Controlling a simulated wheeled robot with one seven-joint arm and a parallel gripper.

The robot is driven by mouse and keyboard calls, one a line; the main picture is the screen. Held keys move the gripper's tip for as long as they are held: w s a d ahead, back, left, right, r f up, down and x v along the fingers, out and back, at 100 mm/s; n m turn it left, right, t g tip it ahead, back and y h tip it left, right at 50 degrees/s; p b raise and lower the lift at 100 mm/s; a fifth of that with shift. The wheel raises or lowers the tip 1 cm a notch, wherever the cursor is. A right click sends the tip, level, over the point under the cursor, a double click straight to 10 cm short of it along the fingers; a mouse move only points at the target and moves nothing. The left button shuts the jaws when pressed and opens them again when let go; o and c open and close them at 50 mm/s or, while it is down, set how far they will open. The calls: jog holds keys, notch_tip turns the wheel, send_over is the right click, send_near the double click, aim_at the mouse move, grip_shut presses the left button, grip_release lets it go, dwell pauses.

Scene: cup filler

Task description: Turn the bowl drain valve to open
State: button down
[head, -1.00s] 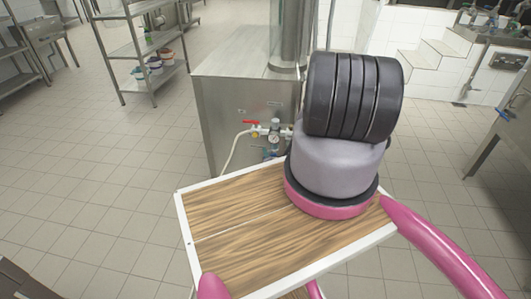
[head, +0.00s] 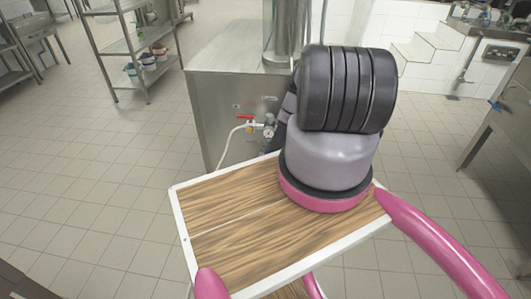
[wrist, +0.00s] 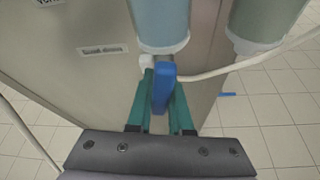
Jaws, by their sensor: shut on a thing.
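In the wrist view, my gripper (wrist: 162,82) has its two teal fingers on either side of an upright blue lever handle (wrist: 163,95), shut on it. The handle is below a blue-grey cylinder, beside a small white fitting. I cannot read a label that names this valve. In the head view, my arm hides the gripper and the blue handle. A red lever (head: 246,117) and a round gauge (head: 268,132) show on the front of the steel cabinet (head: 205,125), left of my arm.
A white hose (wrist: 225,68) runs off to the right, and a label plate (wrist: 103,50) is on the cabinet face. Tiled floor (head: 90,170) is clear on the left.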

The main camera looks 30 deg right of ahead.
jog(key=shift+s+d+f+n+g+h, duration=0.1)
jog(key=shift+s+d+n+g+h, duration=0.2)
jog(key=shift+n, duration=0.5)
jog(key=c, duration=0.8)
grip_release()
jog(key=v, duration=1)
jog(key=shift+s+a, duration=0.2)
jog(key=shift+s, duration=0.1)
